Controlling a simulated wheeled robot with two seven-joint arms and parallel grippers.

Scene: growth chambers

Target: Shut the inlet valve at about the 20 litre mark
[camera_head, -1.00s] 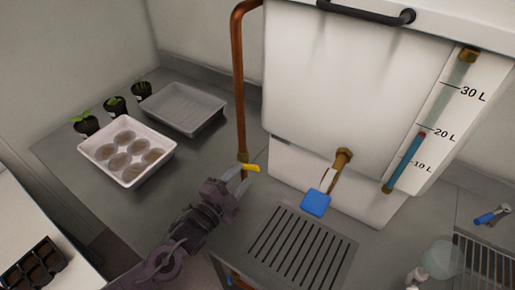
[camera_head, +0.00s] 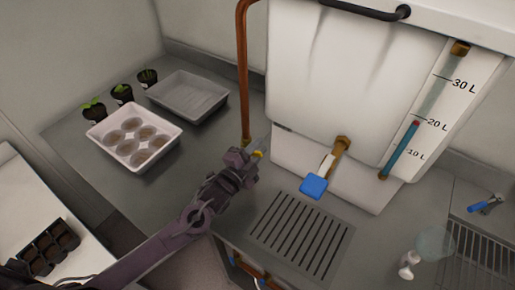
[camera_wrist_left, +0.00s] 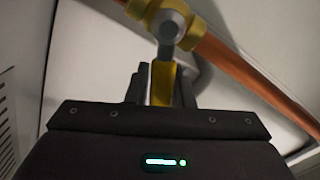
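The inlet valve sits at the foot of the copper pipe (camera_head: 242,80), left of the white tank (camera_head: 340,85). Its yellow lever (camera_head: 258,154) is mostly hidden by my left gripper (camera_head: 262,146) in the head view. In the left wrist view the brass valve body (camera_wrist_left: 165,18) is at the top, and the yellow lever (camera_wrist_left: 163,85) lies between the two fingers of my left gripper (camera_wrist_left: 162,92), which are close against it. The sight tube's blue column (camera_head: 402,150) tops out just below the 20 L mark, with a red float (camera_head: 416,123) there. My right gripper is out of view.
A brass outlet with a blue handle (camera_head: 314,186) projects from the tank front above a drain grate (camera_head: 300,230). A white tray (camera_head: 172,148) with round cups, a grey tray (camera_head: 188,97) and small potted seedlings stand left. A clear flask (camera_head: 436,243) is at lower right.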

